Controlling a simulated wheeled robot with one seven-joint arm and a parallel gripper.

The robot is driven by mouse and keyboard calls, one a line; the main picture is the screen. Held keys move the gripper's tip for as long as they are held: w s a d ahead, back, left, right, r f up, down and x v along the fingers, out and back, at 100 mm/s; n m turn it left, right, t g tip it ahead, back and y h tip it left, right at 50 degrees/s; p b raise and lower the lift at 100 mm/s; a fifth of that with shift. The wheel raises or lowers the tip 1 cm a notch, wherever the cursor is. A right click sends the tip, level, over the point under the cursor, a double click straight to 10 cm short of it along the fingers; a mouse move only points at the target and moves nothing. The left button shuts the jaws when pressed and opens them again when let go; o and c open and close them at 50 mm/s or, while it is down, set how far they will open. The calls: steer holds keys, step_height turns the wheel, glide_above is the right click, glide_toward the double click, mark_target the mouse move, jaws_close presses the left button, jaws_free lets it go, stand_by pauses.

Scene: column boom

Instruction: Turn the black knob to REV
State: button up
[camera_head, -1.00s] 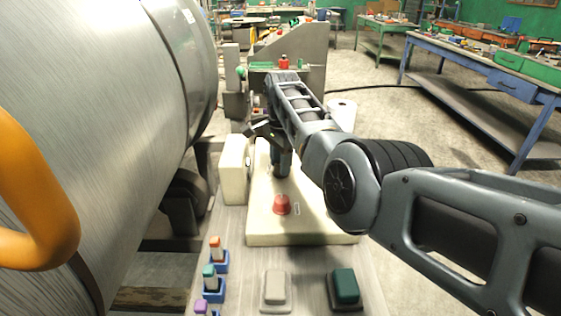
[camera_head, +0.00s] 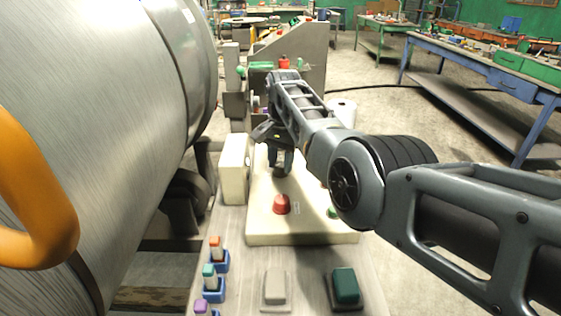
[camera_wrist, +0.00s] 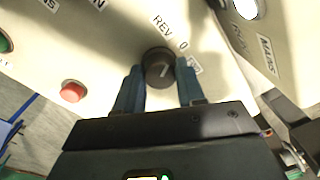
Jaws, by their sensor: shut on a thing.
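The black knob (camera_wrist: 158,67) sits on the cream control panel, between the blue fingers of my gripper (camera_wrist: 159,86) in the wrist view. The fingers are shut on its opposite sides. A light pointer line shows on the knob's face; it seems to point up and right, toward the 0, but it is small. The REV label (camera_wrist: 163,26) is printed above it, with the 0 to its right and another label partly hidden by the right finger. In the head view my gripper (camera_head: 281,163) reaches down to the panel and mostly hides the knob.
A red button (camera_head: 281,204) stands on the cream panel (camera_head: 290,236) nearer me, with a green button (camera_head: 331,212) to its right. Grey and green rocker-like buttons (camera_head: 344,287) are at the front. A large metal cylinder (camera_head: 110,120) fills the left. A blue workbench (camera_head: 470,95) stands right.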

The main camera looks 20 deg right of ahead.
mark_target(282, 164)
steer(key=shift+n, duration=1.7)
steer(key=o, duration=1)
steer(key=shift+o, duration=0.2)
steer(key=shift+d+r+b, duration=0.15)
steer(key=shift+r+b, duration=0.2)
steer(key=shift+r, duration=3.6)
